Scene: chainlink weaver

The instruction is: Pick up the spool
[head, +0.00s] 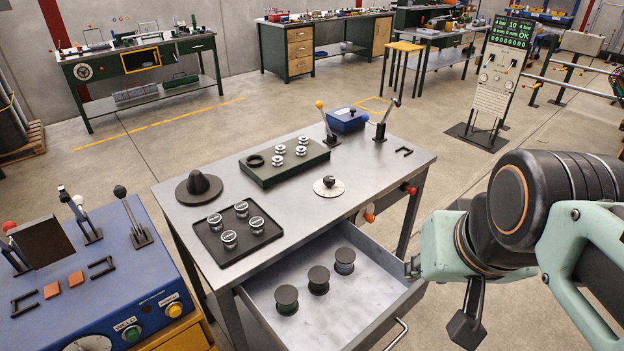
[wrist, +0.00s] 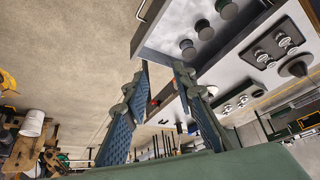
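Three spools stand upright in the open drawer in the head view: a front left spool (head: 286,299), a middle spool (head: 318,280) and a back right spool (head: 344,261). They have dark round tops and dark greenish sides. The wrist view shows the same row of spools (wrist: 205,30) at the top, beyond the fingertips. I cannot tell which one is meant. My gripper (wrist: 160,70) is open and empty, with blue textured pads facing each other. It is apart from the spools. In the head view my arm is at the right, beside the drawer; its fingers are not clearly seen.
The drawer (head: 378,335) is pulled out from the metal table (head: 330,212), its walls rising around the spools. On the table are a black tray (head: 220,247) with silver-topped pieces, a dark block (head: 290,173), a cone and levers. A blue console (head: 110,290) stands left.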

